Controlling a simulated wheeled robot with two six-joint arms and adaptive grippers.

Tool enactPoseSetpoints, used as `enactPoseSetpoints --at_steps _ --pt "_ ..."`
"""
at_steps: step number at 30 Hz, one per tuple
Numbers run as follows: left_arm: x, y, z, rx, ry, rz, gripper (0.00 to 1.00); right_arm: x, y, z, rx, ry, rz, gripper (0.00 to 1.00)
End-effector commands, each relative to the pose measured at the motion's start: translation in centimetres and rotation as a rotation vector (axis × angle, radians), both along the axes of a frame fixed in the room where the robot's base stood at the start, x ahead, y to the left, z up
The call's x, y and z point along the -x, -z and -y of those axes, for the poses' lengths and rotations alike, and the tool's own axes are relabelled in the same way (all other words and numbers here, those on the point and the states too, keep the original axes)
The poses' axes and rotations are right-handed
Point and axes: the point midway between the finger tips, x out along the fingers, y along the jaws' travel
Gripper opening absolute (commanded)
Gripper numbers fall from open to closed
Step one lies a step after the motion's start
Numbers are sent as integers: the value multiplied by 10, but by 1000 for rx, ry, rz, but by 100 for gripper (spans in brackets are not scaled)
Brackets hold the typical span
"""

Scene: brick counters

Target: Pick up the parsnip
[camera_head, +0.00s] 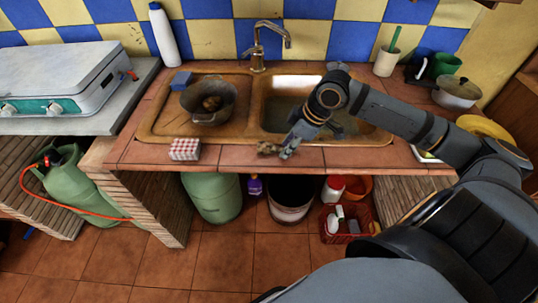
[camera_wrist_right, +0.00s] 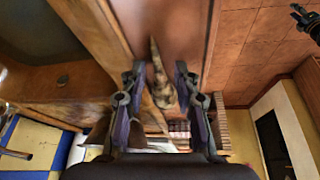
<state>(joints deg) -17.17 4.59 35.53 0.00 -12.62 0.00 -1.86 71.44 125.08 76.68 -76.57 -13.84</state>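The parsnip (camera_head: 268,147) is a small tan, mottled root with a pointed end. It lies on the tiled front strip of the counter, before the sink. My right gripper (camera_head: 288,152) is low over the strip at the parsnip's right end. In the right wrist view the parsnip (camera_wrist_right: 160,88) lies between the two fingers of my right gripper (camera_wrist_right: 158,70), with a gap on each side. The fingers are open. Its tapered tip points up in that view. My left gripper is outside the head view; a dark claw-like shape (camera_wrist_right: 300,14) at the wrist view's top right may be it.
A red-checked box (camera_head: 185,149) stands left of the parsnip on the same strip. Behind are the sink (camera_head: 150,124) with a pot (camera_head: 210,104) and a faucet (camera_head: 258,50). The counter's front edge is close, with a bucket (camera_head: 290,200) below.

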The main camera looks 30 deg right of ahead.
Motion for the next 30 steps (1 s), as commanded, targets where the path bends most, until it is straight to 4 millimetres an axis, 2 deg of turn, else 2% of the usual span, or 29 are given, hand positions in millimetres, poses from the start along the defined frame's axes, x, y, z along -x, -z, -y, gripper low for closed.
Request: enactPoseSetpoints --at_steps 11,15,18,30 --pt "0 4 0 0 0 0 40 -1 3 -2 1 0 -1 30" --pt "0 4 0 0 0 0 40 -1 3 -2 1 0 -1 11" --pt "0 4 0 0 0 0 40 -1 3 -2 0 0 -1 0" --pt "0 3 0 0 0 0 40 -1 3 -2 0 0 -1 0"
